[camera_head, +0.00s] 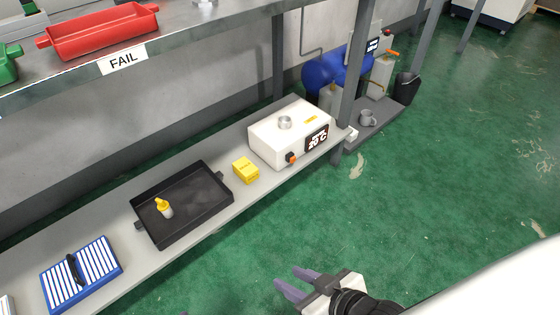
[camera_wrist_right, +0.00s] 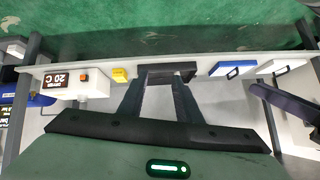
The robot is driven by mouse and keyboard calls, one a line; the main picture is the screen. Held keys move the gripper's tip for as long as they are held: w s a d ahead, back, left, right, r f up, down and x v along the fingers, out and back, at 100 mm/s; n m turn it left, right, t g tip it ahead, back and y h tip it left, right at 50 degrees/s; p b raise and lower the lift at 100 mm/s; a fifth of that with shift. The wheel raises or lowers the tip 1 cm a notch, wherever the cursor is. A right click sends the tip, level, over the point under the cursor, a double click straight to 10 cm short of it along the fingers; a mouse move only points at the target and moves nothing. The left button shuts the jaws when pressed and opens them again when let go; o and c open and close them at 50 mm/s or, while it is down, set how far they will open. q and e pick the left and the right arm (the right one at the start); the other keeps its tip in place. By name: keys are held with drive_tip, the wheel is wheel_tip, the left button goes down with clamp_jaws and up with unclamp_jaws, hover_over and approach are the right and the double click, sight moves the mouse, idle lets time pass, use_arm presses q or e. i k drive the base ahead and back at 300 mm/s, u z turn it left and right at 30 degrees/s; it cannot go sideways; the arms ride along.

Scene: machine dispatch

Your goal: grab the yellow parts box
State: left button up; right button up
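The yellow parts box (camera_head: 246,170) stands on the lower grey shelf (camera_head: 216,222), between a black tray and a white machine. It also shows small in the right wrist view (camera_wrist_right: 120,74), left of the gripper fingers. My right gripper (camera_head: 288,278) is in front of the shelf, to the right of and below the box in the head view. Its fingers are apart with nothing between them, and they show apart in the wrist view too (camera_wrist_right: 160,88). It does not touch the box. My left gripper is not seen in the head view.
The black tray (camera_head: 205,215) holds a small yellow-topped bottle (camera_head: 163,208). The white machine (camera_head: 290,134) reads 20 C. A blue striped rack (camera_head: 82,275) lies at left. An upper shelf with a red bin (camera_head: 100,30) overhangs the left. Green floor lies clear in front.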

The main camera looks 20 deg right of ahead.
sight(243, 168)
drive_tip(key=z, duration=0.15)
drive_tip(key=i, duration=1.15)
drive_tip(key=u, duration=0.15)
